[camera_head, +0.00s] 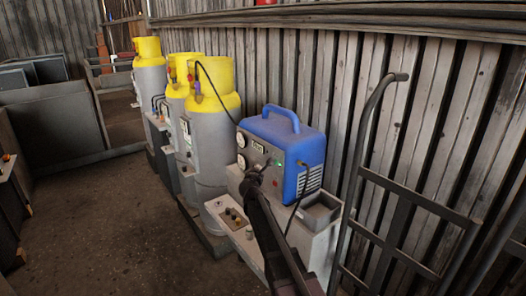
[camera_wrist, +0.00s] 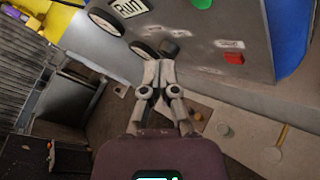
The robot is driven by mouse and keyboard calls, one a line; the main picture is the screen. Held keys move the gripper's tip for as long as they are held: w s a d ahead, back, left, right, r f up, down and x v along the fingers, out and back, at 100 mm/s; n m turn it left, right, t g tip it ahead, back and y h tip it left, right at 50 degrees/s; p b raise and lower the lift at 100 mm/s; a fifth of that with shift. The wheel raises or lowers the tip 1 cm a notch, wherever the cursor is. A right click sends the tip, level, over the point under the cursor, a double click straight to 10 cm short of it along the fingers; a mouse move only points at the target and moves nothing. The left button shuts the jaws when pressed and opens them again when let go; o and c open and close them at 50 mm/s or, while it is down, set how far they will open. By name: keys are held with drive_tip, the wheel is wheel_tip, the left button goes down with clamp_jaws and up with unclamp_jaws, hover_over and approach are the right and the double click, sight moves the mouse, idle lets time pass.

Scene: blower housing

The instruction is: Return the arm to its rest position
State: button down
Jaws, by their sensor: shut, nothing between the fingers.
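My arm reaches in from the bottom of the head view. My gripper (camera_head: 256,176) is in front of the grey panel of the blue blower unit (camera_head: 301,141). In the wrist view my gripper (camera_wrist: 159,66) is shut and empty. Its fingertips are just below a black knob (camera_wrist: 168,47) on the panel (camera_wrist: 223,36); I cannot tell whether they touch it. A lit green button (camera_wrist: 202,3) and a red switch (camera_wrist: 233,58) are on the same panel. Round gauges (camera_wrist: 104,21) sit to the left of the knob.
Yellow-topped grey cylinders (camera_head: 213,132) stand left of the unit. A black hose runs from them to it. A metal hand truck (camera_head: 405,205) stands close on the right, before the corrugated wall (camera_head: 415,115). The floor (camera_head: 105,225) at left is open.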

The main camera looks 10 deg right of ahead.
drive_tip(key=s+d+f+m+g+p, duration=0.1)
drive_tip(key=s+d+f+m+g, duration=0.3)
drive_tip(key=s, duration=0.3)
drive_tip(key=s+d+f+m+g+h, duration=0.1)
drive_tip(key=s+d+f+m+g, duration=0.15)
drive_tip(key=s+m, duration=0.4)
drive_tip(key=s+d+f+m+g+p, duration=0.1)
drive_tip(key=s+d+f+m+g, duration=0.1)
drive_tip(key=s+d+m, duration=0.4)
drive_tip(key=s+a+f+m+g+y, duration=0.1)
drive_tip(key=s+m+g, duration=0.1)
drive_tip(key=s, duration=0.5)
drive_tip(key=s+a+f+m+g+y, duration=0.2)
drive_tip(key=s+m, duration=0.2)
drive_tip(key=s, duration=0.3)
drive_tip(key=s+a+f+m+g+y+p, duration=0.1)
drive_tip(key=s+m+g+y, duration=0.1)
drive_tip(key=s, duration=0.5)
drive_tip(key=shift+s+a+f+m+g, duration=0.15)
drive_tip(key=shift+s+a+m+g, duration=0.2)
drive_tip(key=shift+s+m+g, duration=0.15)
